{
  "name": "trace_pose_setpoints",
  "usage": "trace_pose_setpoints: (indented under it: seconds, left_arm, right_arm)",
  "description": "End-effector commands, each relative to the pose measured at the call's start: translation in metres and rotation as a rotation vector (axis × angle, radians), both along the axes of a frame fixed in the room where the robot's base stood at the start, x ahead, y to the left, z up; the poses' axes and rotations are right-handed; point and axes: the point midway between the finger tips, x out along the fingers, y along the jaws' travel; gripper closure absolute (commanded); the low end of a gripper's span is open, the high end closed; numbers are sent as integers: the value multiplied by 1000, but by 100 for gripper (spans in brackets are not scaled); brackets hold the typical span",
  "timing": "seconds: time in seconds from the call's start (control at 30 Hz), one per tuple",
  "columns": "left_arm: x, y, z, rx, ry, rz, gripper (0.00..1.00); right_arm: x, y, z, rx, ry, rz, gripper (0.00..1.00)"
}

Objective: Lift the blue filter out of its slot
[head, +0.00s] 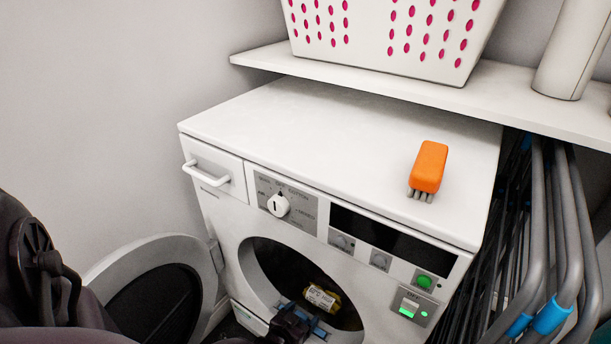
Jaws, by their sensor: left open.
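The white dryer (330,120) stands with its round door (160,290) swung open to the left. A blue piece, which looks like the filter (318,330), shows at the lower lip of the door opening. Most of it is hidden behind my dark left gripper (296,320), so its slot and how deep it sits cannot be seen. My left gripper is open, low at the opening and right at the blue piece. I cannot tell whether they touch. My right gripper is not in view.
A yellow labelled thing (322,298) lies inside the drum opening, just behind the gripper. An orange brush (429,168) lies on the dryer top. A shelf (400,85) with a white basket (390,30) hangs behind. Folded grey tube frames (545,240) crowd the right side.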

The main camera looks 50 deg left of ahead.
Motion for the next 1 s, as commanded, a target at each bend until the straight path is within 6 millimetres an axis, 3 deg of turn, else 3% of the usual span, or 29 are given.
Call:
trace_pose_setpoints:
  seconds: [0.2, 0.63, 1.0]
  left_arm:
    - [1, 0, 1, 0, -1, 0, 27]
    - [0, 0, 1, 0, -1, 0, 93]
    - [3, 0, 10, 0, -6, 0, 94]
  right_arm:
    - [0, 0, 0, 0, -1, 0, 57]
    - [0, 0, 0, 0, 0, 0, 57]
    - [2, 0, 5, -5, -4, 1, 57]
